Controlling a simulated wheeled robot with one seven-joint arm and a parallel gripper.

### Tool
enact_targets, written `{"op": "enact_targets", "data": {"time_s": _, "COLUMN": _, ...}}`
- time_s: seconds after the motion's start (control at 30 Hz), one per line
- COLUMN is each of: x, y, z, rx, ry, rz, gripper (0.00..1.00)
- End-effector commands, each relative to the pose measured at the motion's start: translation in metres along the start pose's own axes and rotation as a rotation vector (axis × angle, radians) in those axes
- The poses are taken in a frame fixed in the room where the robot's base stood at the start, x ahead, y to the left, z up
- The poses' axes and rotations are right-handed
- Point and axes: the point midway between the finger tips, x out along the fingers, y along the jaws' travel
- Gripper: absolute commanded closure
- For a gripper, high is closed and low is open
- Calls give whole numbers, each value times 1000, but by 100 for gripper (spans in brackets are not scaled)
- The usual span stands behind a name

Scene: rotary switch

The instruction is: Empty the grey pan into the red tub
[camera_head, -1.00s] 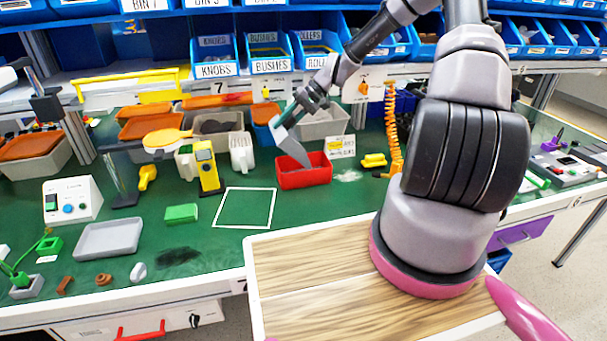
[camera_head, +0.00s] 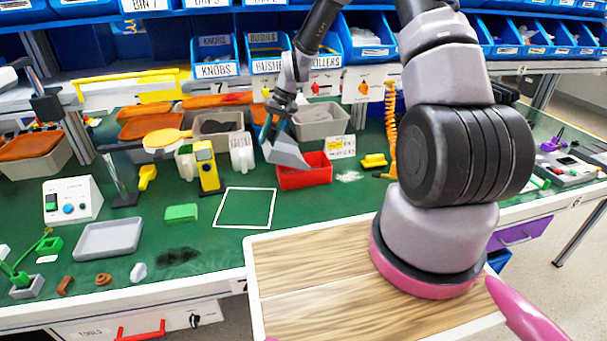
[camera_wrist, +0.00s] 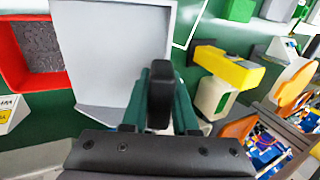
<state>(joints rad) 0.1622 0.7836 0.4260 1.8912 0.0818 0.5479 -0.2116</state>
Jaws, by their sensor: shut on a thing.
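My gripper (camera_head: 273,130) is shut on the grey pan (camera_head: 286,154) by its handle; the handle is mostly hidden by the fingers. The pan is held up at the left of the red tub (camera_head: 305,181), tilted, with its right end near the tub's back left rim. Whether they touch, I cannot tell. In the wrist view, the pan's pale inner face (camera_wrist: 113,50) looks bare. The red tub (camera_wrist: 12,62) shows at the left there, with dark grey grainy stuff inside. My fingers (camera_wrist: 160,95) are at the pan's handle end.
A yellow device (camera_head: 206,167) stands left of the tub. A grey bin (camera_head: 320,122) stands behind it, and a yellow block (camera_head: 374,160) lies to the right. The white-outlined square (camera_head: 245,207) is empty.

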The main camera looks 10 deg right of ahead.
Motion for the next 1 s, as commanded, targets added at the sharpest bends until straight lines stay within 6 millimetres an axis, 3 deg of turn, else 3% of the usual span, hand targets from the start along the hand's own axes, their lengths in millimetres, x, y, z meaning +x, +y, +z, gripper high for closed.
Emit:
{"op": "enact_targets", "data": {"time_s": 0.27, "x": 3, "y": -1, "z": 0, "rx": -4, "ry": -2, "rz": 15, "gripper": 100}}
{"op": "enact_targets", "data": {"time_s": 0.8, "x": 45, "y": -8, "z": 1, "rx": -8, "ry": -2, "rz": 304, "gripper": 100}}
{"op": "enact_targets", "data": {"time_s": 1.0, "x": 52, "y": -7, "z": 0, "rx": -2, "ry": 0, "rz": 363, "gripper": 100}}
